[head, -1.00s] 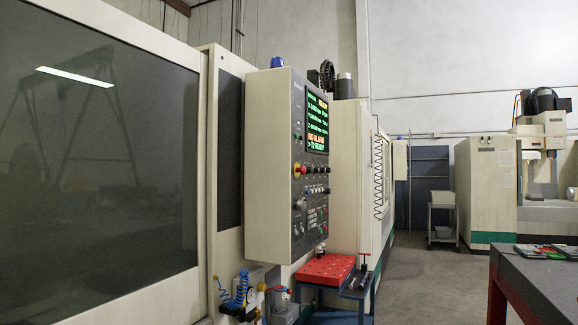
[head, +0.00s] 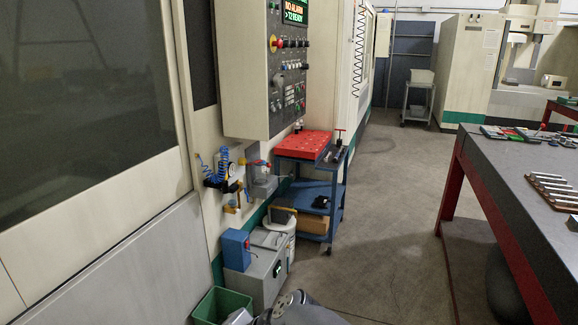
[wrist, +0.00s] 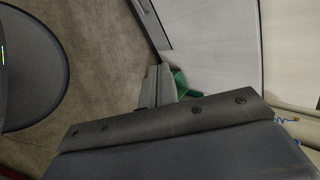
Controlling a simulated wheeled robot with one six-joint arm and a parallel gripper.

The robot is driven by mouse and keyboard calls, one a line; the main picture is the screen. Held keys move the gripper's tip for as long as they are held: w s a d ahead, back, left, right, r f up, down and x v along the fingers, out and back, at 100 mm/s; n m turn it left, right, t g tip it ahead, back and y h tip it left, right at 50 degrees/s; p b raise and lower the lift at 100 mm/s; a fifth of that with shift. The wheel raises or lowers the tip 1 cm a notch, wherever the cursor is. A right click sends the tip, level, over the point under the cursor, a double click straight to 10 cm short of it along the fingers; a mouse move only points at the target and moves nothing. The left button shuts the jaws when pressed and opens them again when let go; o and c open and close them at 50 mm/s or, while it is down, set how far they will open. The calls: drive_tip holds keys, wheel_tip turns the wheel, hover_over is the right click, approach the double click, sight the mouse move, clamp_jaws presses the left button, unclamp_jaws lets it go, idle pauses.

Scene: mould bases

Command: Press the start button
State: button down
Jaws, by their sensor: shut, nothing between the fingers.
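The machine's control panel (head: 290,85) hangs at upper centre in the head view, with its screen (head: 294,12) cut off by the top edge. It carries rows of small buttons and knobs, a red knob on yellow (head: 273,43) and small coloured buttons (head: 299,106) low on its face. I cannot read which is the start button. A grey part of my arm shows at the bottom edge of the head view, well below the panel. My gripper's fingers show in neither view. The wrist view looks down at the floor and dark bolted parts, not at the panel.
A blue cart (head: 331,193) with a red top (head: 304,145) stands below the panel. A grey box (head: 256,275) and a green bin (head: 221,306) sit on the floor in front. A dark table (head: 510,180) stands at right. Clear floor (head: 390,240) lies between.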

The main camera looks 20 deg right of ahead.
drive_tip(key=w+d+r+m+t+h+p, duration=0.1)
drive_tip(key=w+d+r+m+t+p, duration=0.1)
drive_tip(key=w+r+m, duration=0.4)
drive_tip(key=w+d+r+m+t+h+p, duration=0.1)
drive_tip(key=w+d+r+m+t, duration=0.3)
drive_tip(key=w, duration=0.6)
drive_tip(key=w+d+r+m+t+h+p, duration=0.1)
drive_tip(key=w+d+r+m+t+p, duration=0.1)
drive_tip(key=w+d+r+m, duration=0.5)
drive_tip(key=shift+w+r+m+t+p, duration=0.4)
drive_tip(key=shift+w+r+p, duration=0.1)
drive_tip(key=shift+w+r, duration=0.45)
drive_tip(key=shift+w, duration=0.1)
